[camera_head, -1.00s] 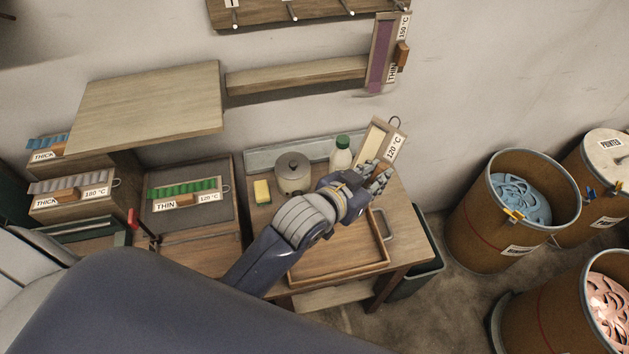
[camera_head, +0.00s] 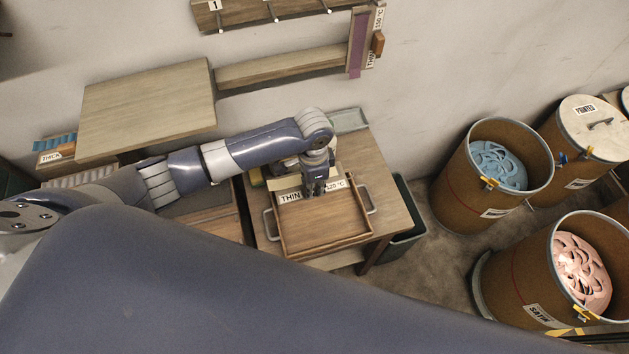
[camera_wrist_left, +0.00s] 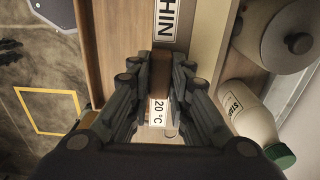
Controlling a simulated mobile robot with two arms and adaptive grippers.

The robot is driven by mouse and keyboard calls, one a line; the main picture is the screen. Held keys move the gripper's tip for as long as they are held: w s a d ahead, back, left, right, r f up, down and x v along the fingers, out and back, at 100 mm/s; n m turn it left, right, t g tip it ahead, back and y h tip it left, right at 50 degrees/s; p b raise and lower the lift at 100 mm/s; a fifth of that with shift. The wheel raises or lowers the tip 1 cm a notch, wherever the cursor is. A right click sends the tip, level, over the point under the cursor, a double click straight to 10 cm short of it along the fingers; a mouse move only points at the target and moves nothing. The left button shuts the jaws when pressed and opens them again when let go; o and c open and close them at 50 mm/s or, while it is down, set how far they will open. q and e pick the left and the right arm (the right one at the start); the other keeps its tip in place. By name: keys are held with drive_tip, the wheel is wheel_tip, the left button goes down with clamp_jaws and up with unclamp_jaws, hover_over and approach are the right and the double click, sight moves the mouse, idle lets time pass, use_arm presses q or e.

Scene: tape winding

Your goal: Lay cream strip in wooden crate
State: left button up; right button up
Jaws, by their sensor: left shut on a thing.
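The cream strip (camera_head: 290,197) is a long board with THIN and 120 °C labels. It lies across the back part of the wooden crate (camera_head: 330,243) in the head view; I cannot tell whether it touches the crate floor. My left gripper (camera_head: 315,190) points down and is shut on the strip's middle. In the left wrist view the fingers (camera_wrist_left: 160,78) close on a brown block between the strip's labels (camera_wrist_left: 166,22). The crate's wall (camera_wrist_left: 87,45) and floor show left of the strip there. My right gripper is not in view.
A grey pot (camera_wrist_left: 275,35) and a white bottle with a green cap (camera_wrist_left: 248,115) stand close beside the strip. Barrels with blue (camera_head: 497,167) and pink (camera_head: 580,270) contents stand on the floor at right. A raised wooden shelf (camera_head: 150,108) is at left.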

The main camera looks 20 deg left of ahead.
use_arm(q)
drive_tip(key=shift+f, duration=0.55)
wheel_tip(320, 180, down, 7)
drive_tip(key=b, duration=0.6)
drive_tip(key=shift+r, duration=0.2)
drive_tip(key=shift+f+b, duration=0.45)
drive_tip(key=shift+b, duration=0.3)
drive_tip(key=shift+f, duration=0.35)
drive_tip(key=o, duration=1)
